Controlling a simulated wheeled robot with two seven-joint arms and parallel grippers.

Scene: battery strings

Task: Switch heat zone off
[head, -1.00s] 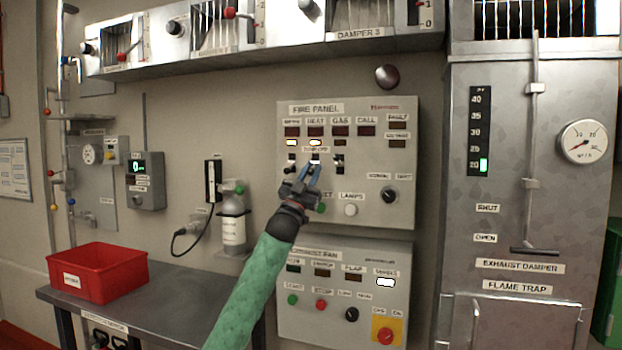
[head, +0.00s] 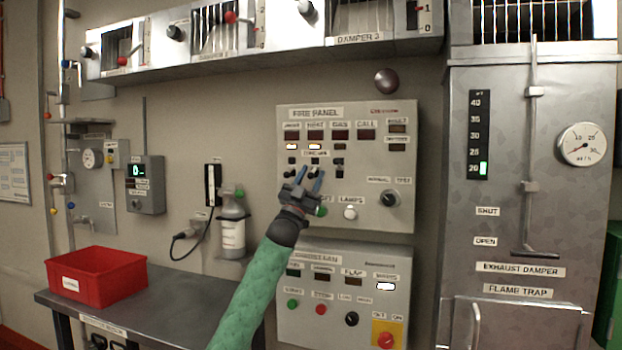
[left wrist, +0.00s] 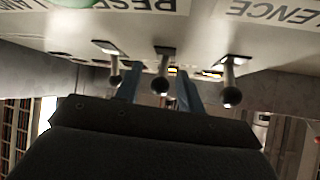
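The grey fire panel (head: 392,216) is on the wall, with HEAT labelled second from left in its top row. Below the lamps is a row of toggle switches; the heat toggle (head: 315,172) is the second one. The lamps below SMOKE and HEAT are lit. My left gripper (head: 309,176) is open in front of the panel, just below the toggles. In the left wrist view, which shows the panel upside down, its blue fingers (left wrist: 157,88) stand on either side of the middle toggle (left wrist: 162,78). Contact cannot be told. My right gripper is out of view.
Neighbouring toggles stand close on both sides, one at the right of the wrist view (left wrist: 231,85). The exhaust fan panel (head: 345,262) is directly below. A red bin (head: 98,285) stands on the bench at left.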

